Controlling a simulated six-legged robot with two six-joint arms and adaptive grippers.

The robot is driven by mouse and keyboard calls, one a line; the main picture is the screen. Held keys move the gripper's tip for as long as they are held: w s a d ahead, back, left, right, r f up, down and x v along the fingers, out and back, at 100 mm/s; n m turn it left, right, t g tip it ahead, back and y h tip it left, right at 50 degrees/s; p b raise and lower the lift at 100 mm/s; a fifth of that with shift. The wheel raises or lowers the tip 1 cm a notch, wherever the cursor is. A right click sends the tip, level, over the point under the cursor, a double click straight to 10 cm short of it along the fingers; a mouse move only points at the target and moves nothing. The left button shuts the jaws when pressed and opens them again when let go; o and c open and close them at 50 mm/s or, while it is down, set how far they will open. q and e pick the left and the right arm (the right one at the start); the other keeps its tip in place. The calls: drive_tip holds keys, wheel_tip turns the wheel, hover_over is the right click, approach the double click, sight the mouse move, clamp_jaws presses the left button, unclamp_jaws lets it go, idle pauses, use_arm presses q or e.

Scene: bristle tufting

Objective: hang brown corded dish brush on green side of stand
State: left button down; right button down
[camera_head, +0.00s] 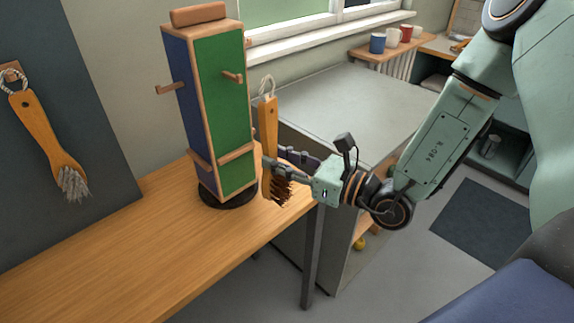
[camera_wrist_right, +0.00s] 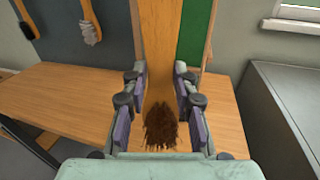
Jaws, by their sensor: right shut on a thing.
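The brown corded dish brush (camera_head: 268,122) has a wooden handle with a cord loop at its top and brown bristles at its bottom. My right gripper (camera_head: 272,166) is shut on it and holds it upright beside the stand; the brush also shows between the fingers in the right wrist view (camera_wrist_right: 158,70). The stand (camera_head: 206,100) is a tall block on a dark round base on the table. Its green side (camera_head: 222,88) faces front right and has a wooden peg (camera_head: 233,77). The blue side has another peg (camera_head: 168,88). The cord loop is apart from the green side's peg. My left gripper is not in view.
Another brush (camera_head: 45,137) with grey bristles hangs by its cord on a dark wall panel at left. The wooden table (camera_head: 120,255) is clear in front of the stand. A grey counter (camera_head: 350,105) stands behind right. Mugs (camera_head: 378,43) sit on a shelf at the back.

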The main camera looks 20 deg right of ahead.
sight(276, 156)
drive_tip(key=shift+w+a+f+b, duration=0.15)
drive_tip(key=shift+w+a+b, duration=0.15)
drive_tip(key=shift+w, duration=0.35)
drive_tip(key=shift+w+b, duration=0.45)
drive_tip(key=shift+w, duration=0.1)
drive_tip(key=shift+w+a+f, duration=0.1)
drive_tip(key=shift+w+a, duration=0.05)
drive_tip(key=shift+w, duration=0.1)
drive_tip(key=w+a+f+b, duration=0.1)
drive_tip(key=w+a+b, duration=0.1)
drive_tip(key=w, duration=0.4)
drive_tip(key=shift+a+b, duration=0.15)
drive_tip(key=shift+b, duration=0.75)
drive_tip(key=shift+w, duration=0.1)
